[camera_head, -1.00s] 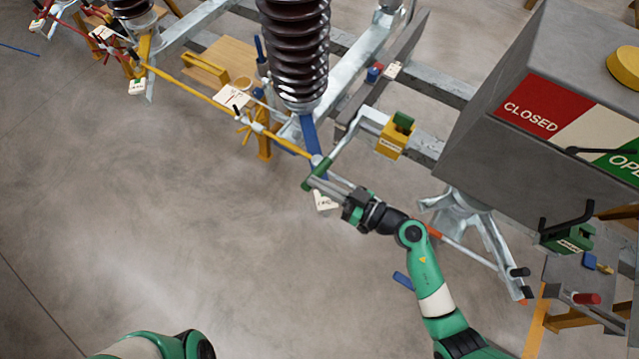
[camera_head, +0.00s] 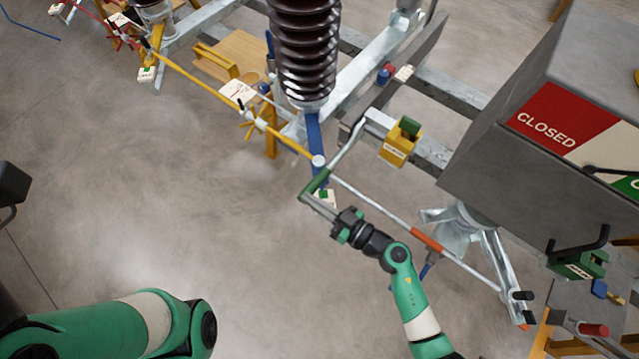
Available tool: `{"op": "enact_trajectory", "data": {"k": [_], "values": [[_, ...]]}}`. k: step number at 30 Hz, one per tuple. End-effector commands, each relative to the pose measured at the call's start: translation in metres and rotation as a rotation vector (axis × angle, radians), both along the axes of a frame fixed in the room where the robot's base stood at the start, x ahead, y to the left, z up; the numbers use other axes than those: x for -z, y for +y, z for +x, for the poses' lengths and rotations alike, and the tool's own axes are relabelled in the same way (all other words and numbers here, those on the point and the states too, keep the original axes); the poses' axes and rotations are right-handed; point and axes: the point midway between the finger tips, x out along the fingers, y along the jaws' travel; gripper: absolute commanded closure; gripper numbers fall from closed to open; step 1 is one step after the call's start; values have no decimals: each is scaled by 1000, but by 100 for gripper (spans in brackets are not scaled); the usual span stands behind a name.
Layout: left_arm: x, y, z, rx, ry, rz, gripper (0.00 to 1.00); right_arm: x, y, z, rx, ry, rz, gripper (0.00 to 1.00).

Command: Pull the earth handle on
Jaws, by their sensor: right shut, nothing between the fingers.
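A grey crank lever (camera_head: 346,146) runs from a pivot beside a yellow box down to a green grip (camera_head: 315,183); this looks like the earth handle. My right gripper (camera_head: 312,199) is shut and empty. Its grey fingers lie right beside the lower end of the green grip; I cannot tell whether they touch it. The yellow box (camera_head: 395,152) has a green top and a label too small to read. My left arm (camera_head: 130,325) shows at the bottom left, but its fingers are not visible.
A white rod with an orange band (camera_head: 428,240) slopes down right, behind my right wrist. A grey cabinet (camera_head: 480,160) with a red CLOSED panel fills the right. A brown ribbed insulator (camera_head: 303,50) stands above a blue bar. The floor (camera_head: 150,200) at left is clear.

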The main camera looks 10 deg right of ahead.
Motion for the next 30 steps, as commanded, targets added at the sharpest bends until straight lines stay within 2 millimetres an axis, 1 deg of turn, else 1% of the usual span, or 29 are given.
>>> {"op": "enact_trajectory", "data": {"k": [2,5,8,12,13,14,18,21,25,30], "values": [[-4,0,0,0,0,0,50,-3,0,0,0,1,1,100],[-16,0,0,0,0,0,50,-13,-1,-1,0,1,2,100],[-36,0,0,0,0,0,50,-29,-3,-2,1,1,1,100],[-70,0,0,0,0,0,50,-55,-5,-3,1,1,0,100],[-67,0,0,0,-1,0,50,-46,-13,-12,6,6,1,100],[-69,0,0,0,-1,0,50,-45,-20,-20,8,6,1,100],[-79,0,0,0,0,0,50,-46,-44,-49,8,3,0,100],[-84,0,0,0,0,0,50,-45,-57,-65,7,3,1,100],[-86,0,0,0,0,0,50,-45,-66,-77,4,0,-1,100],[-86,0,0,0,0,0,50,-44,-69,-81,1,0,0,100]]}}
